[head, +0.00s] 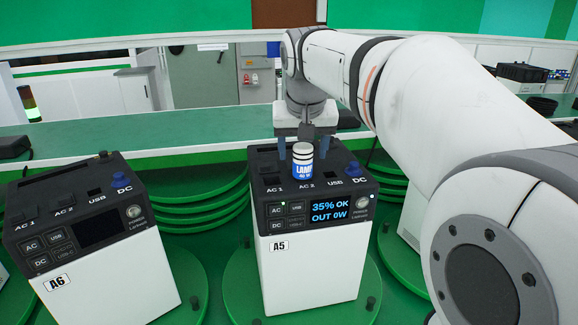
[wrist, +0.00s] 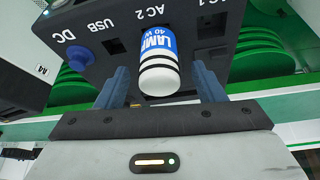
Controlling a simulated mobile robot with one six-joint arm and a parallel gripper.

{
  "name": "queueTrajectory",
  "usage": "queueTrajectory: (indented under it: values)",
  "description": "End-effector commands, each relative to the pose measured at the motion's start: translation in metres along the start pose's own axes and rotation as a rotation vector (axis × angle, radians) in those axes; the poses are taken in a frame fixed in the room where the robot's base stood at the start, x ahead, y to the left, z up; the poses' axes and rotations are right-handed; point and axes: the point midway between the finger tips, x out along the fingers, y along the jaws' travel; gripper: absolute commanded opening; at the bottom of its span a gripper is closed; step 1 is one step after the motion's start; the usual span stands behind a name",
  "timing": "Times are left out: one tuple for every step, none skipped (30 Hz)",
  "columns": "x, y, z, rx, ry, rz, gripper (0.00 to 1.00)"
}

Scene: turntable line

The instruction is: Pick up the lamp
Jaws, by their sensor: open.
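The lamp (head: 302,162) is a short white and blue cylinder with dark bands and the word LAMP. It stands upright on the AC 2 socket of the A5 power station (head: 310,262), whose screen reads 35% OK, OUT 0W. My gripper (head: 302,150) is above and around the lamp, with its fingers pointing down on either side. In the wrist view the lamp (wrist: 158,62) shows between the two open blue fingers (wrist: 163,88), with gaps on both sides. I cannot tell from these views how far the fingertips reach down beside it.
The A6 station (head: 120,268) stands at left with a dark screen. A blue plug (head: 352,169) sits in A5's DC socket, right of the lamp. Green turntables (head: 240,305) carry the stations. A green counter (head: 210,131) runs behind. My arm covers the right side.

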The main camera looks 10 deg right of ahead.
Motion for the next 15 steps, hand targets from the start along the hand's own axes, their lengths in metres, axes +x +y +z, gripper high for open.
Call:
queueTrajectory:
  values:
    - [0.008,0.0,0.002,0.0,-0.004,0.001,0.63]
    - [0.013,0.0,0.002,0.0,-0.003,0.001,0.63]
    - [0.018,0.0,0.002,0.0,-0.003,0.001,0.63]
    - [0.022,0.0,0.002,0.0,-0.002,0.001,0.63]
    - [0.025,0.0,0.002,0.0,-0.002,0.0,0.63]
    - [0.029,0.0,0.002,0.0,-0.002,0.0,0.63]
    - [0.03,0.0,0.002,0.0,-0.002,0.0,0.63]
    - [0.031,0.0,0.002,0.0,-0.001,0.0,0.63]
    - [0.032,0.0,0.002,-0.001,0.0,0.0,0.63]
    - [0.032,0.0,0.001,-0.001,0.0,0.0,0.63]
    - [0.032,0.0,0.001,-0.001,0.001,0.0,0.63]
    - [0.032,-0.001,0.002,-0.001,0.001,-0.001,0.63]
    - [0.032,-0.001,0.002,-0.001,0.001,-0.001,0.63]
    - [0.032,-0.001,0.002,-0.001,0.0,-0.001,0.63]
    - [0.032,-0.001,0.002,-0.001,0.0,-0.001,0.61]
